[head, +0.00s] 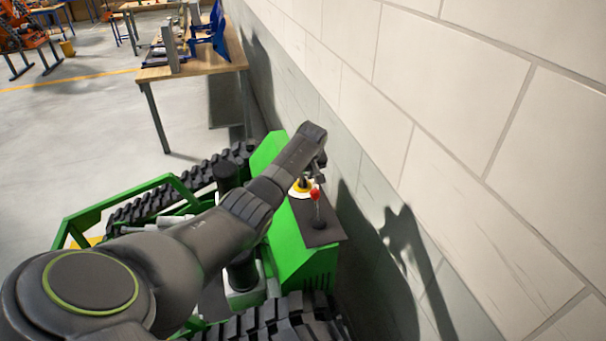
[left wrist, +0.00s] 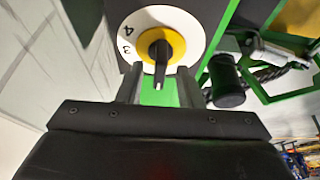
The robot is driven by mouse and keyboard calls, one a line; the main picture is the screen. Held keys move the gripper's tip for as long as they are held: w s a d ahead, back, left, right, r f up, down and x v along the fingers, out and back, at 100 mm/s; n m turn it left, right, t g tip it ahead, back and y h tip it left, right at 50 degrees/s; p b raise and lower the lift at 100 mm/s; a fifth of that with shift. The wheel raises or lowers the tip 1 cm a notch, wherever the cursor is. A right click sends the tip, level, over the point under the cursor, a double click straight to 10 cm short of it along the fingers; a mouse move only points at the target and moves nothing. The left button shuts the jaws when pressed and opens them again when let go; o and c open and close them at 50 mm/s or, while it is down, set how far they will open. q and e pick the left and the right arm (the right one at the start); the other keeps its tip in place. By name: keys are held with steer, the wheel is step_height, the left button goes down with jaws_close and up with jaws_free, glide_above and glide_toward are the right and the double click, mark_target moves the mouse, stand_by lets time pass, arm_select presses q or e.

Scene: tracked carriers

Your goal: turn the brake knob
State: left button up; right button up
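The knob (left wrist: 160,52) is black on a yellow disc, set on a white dial with the numbers 3 and 4 showing at its left. Its black pointer points down in the left wrist view, toward my gripper. In the head view the knob (head: 302,186) is small and partly hidden by my arm, on the green tracked carrier (head: 292,255). My left gripper (left wrist: 159,84) is open, its two fingers apart with the knob's pointer showing between their tips. I cannot tell whether they touch it. The left gripper (head: 319,176) is small in the head view. My right gripper is not in view.
A red-tipped lever (head: 315,194) stands on the carrier's dark panel (head: 325,232), close to the knob. A block wall (head: 440,110) runs close along the right. A wooden workbench (head: 190,68) stands behind the carrier. Open floor (head: 60,130) lies to the left.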

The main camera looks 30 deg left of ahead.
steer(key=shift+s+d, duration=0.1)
arm_select(q)
jaws_close()
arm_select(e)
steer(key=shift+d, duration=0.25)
